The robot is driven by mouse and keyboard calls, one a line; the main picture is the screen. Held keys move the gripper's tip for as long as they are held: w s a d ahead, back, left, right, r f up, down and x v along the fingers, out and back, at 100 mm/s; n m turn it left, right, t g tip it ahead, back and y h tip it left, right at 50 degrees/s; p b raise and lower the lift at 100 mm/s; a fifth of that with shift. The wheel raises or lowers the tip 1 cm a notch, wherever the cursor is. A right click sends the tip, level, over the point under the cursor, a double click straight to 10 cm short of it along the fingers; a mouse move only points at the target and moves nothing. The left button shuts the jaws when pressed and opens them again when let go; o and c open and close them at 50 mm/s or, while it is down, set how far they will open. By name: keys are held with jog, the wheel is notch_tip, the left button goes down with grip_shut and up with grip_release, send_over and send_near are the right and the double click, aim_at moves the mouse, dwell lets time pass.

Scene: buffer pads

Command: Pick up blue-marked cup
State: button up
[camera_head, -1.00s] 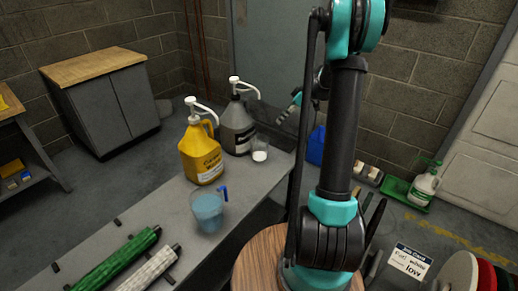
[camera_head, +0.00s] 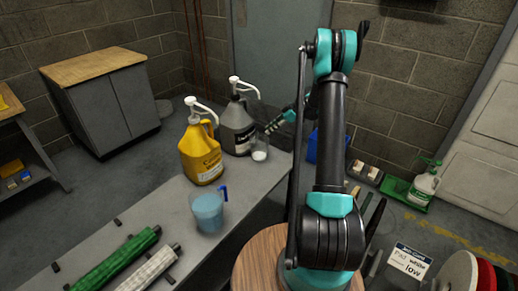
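A clear cup with a blue handle and bluish contents (camera_head: 207,212) stands upright on the grey bench, in front of the yellow jug. A smaller clear cup with white contents (camera_head: 260,153) stands farther back, beside the grey jug. No blue mark can be made out on the smaller cup. My gripper (camera_head: 270,129) is small and dark in the view, just above and right of the smaller cup and well away from the blue-handled cup. Its fingers are too small to tell open from shut, and I cannot tell whether they touch the smaller cup.
A yellow pump jug (camera_head: 199,155) and a grey pump jug (camera_head: 237,128) stand close to the smaller cup. Green (camera_head: 118,260) and white (camera_head: 152,270) rolls lie on the near bench. A blue container (camera_head: 312,146) is behind my arm. The bench (camera_head: 245,198) right of the blue-handled cup is clear.

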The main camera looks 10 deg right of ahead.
aim_at(261, 136)
jog(key=shift+x, duration=3.55)
grip_shut()
